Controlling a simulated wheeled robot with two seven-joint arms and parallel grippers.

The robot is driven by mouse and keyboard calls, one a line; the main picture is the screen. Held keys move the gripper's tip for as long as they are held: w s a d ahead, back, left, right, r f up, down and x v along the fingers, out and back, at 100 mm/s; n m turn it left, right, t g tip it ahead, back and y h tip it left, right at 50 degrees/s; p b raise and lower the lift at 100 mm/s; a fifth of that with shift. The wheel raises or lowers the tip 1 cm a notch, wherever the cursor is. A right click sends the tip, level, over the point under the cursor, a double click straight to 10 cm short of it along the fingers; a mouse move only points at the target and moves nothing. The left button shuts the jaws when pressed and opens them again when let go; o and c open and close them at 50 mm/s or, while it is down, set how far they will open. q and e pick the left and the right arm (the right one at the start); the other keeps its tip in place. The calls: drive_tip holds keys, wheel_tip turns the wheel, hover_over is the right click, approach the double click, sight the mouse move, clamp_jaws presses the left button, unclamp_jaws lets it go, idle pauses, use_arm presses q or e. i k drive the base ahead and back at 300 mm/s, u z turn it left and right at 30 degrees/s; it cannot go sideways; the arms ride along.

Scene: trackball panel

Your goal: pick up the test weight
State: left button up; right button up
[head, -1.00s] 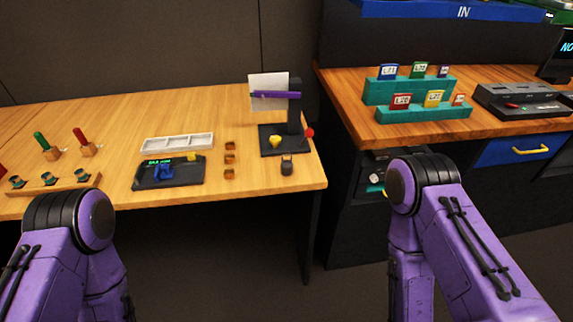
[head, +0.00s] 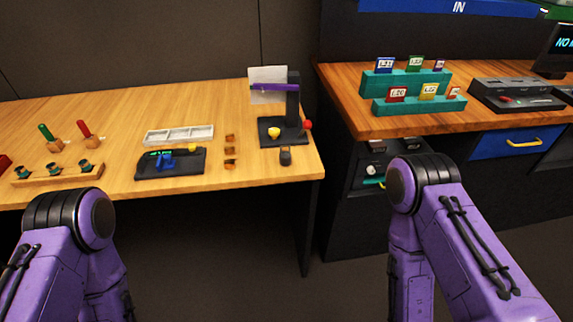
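A small dark object (head: 285,157), which looks like the test weight, stands on the wooden table near its front right corner. It sits just in front of a black stand (head: 291,110) with a purple bar, a white card and a red knob. A yellow piece (head: 274,132) is on the stand's base. Both my purple arms show at the bottom of the head view, left and right, well short of the weight. Neither gripper is in the picture.
Left of the weight are small wooden blocks (head: 229,152), a black tray (head: 185,168) with a blue part, and a white compartment tray (head: 207,132). Farther left is a wooden rack (head: 58,174). A second bench (head: 350,112) stands at right, past a dark gap.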

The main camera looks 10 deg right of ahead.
sight(285, 156)
drive_tip(key=k, duration=0.4)
drive_tip(key=z, duration=1.55)
drive_tip(key=i, duration=1.4)
drive_tip(key=u, duration=2.65)
